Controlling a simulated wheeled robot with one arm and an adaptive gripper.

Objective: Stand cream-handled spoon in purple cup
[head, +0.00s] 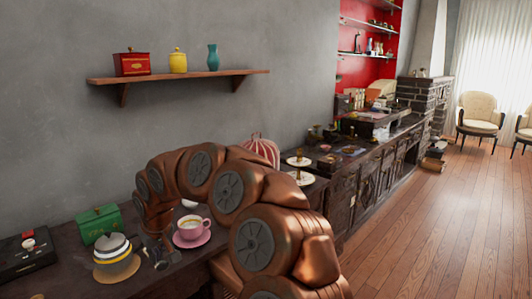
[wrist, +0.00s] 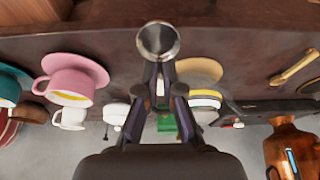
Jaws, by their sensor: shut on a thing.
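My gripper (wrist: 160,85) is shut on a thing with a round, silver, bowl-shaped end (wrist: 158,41). In the head view my gripper (head: 158,250) is low over the dark counter, between the striped pot and the pink cup. The pink cup (head: 190,228) holds a yellowish drink and stands upright on a pink saucer. In the wrist view the pink cup (wrist: 68,86) is left of my gripper, apart from it. I see no clearly purple cup.
A striped pot (head: 112,248) stands on a tan plate, near a green box (head: 99,224) and a dark box (head: 27,255). In the wrist view a white cup (wrist: 70,118) and a teal saucer (wrist: 12,75) are near the pink cup. A tan utensil (wrist: 295,67) lies at right.

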